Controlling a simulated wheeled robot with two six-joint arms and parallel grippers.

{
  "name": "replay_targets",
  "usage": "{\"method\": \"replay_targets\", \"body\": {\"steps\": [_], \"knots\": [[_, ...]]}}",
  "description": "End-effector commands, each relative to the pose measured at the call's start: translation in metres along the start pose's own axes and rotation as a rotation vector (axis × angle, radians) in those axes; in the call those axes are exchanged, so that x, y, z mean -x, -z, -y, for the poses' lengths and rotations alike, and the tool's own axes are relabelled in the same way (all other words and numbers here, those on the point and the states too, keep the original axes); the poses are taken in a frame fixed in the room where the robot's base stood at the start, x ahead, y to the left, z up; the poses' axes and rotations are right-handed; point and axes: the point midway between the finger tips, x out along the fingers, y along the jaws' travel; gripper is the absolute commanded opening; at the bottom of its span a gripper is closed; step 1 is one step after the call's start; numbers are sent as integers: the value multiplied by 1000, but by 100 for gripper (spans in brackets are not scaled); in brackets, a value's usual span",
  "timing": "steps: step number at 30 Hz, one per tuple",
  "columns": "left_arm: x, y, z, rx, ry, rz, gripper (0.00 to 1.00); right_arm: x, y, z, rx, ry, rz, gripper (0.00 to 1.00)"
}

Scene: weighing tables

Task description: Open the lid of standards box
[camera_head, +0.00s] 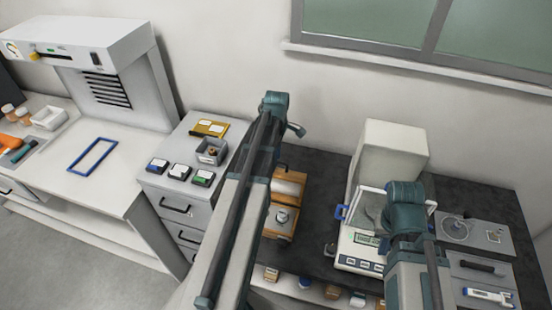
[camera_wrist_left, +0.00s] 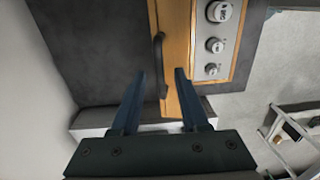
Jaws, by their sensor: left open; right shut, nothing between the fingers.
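The wooden standards box (camera_head: 289,189) stands on the dark table, partly hidden behind my left arm. In the left wrist view, its orange wood (camera_wrist_left: 178,45) carries a dark bar handle (camera_wrist_left: 161,66). Several round metal weights (camera_wrist_left: 214,44) stand in a grey strip beside that wood. I cannot tell how far the lid is raised. My left gripper (camera_wrist_left: 160,76) is open, with the handle between its fingers in the picture; contact cannot be told. In the head view my left fingers are hidden. My right arm reaches in front of the balance, its gripper out of sight.
A balance (camera_head: 362,243) with a glass shield stands right of the box. A grey drawer unit (camera_head: 176,207) stands at left, with a small grey tray (camera_head: 211,152) on top. Several small blocks (camera_head: 305,283) line the table's front. Dark table surface (camera_head: 318,205) shows right of the box.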

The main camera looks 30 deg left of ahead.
Motion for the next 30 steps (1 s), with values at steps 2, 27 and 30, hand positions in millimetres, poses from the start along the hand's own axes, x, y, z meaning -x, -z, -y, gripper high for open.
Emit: {"method": "replay_targets", "body": {"steps": [2, 27, 30], "knots": [[0, 0, 0, 0, 0, 0, 34, 0, 0, 0, 0, 0, 0, 0], [0, 0, 0, 0, 0, 0, 0, 0, 0, 0, 0, 0, 0, 0], [0, 0, 0, 0, 0, 0, 0, 0, 0, 0, 0, 0, 0, 0]]}}
